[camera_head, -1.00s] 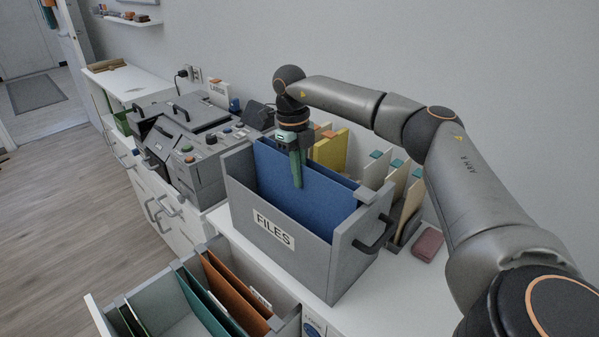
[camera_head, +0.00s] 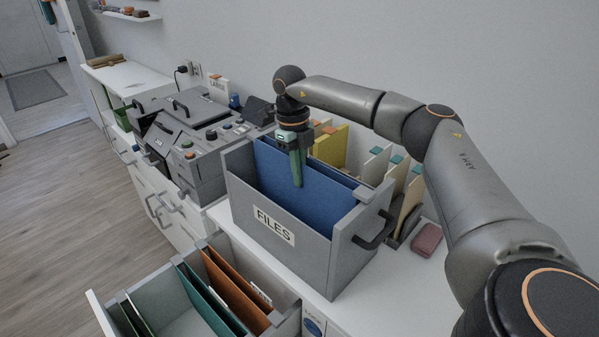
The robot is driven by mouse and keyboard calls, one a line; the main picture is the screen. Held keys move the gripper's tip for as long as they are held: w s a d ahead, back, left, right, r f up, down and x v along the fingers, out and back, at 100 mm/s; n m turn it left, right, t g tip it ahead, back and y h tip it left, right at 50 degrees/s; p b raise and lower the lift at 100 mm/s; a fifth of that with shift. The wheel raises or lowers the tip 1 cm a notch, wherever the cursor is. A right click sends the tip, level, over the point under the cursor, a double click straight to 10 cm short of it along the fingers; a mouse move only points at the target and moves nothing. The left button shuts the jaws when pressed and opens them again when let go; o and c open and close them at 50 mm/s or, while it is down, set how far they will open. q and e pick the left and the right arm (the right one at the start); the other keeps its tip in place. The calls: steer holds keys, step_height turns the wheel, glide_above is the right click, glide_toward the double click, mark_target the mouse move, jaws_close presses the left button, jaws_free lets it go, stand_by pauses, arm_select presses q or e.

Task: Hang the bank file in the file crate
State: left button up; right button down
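The grey file crate (camera_head: 247,203), labelled FILES, stands on the white desk top. A blue file (camera_head: 325,205) is upright inside it, its lower part hidden by the crate's front wall. I see no readable bank label on it. My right gripper (camera_head: 297,168) points down at the blue file's top edge, with a green finger in front of its face. The other finger is not clearly seen, so I cannot tell whether it grips the file. My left gripper is out of view.
An open drawer (camera_head: 101,312) below holds orange (camera_head: 235,290) and green (camera_head: 213,303) files. A grey machine (camera_head: 190,150) stands left of the crate. Yellow (camera_head: 331,147) and cream dividers stand behind it. A dark pink block (camera_head: 427,240) lies to the right.

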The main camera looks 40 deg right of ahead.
steer(key=c, duration=1.5)
jaws_free()
steer(key=o, duration=0.5)
steer(key=r, duration=0.4)
steer(key=w+r, duration=0.1)
steer(key=r, duration=0.7)
steer(key=shift+w+r+p, duration=0.25)
steer(key=shift+p, duration=0.15)
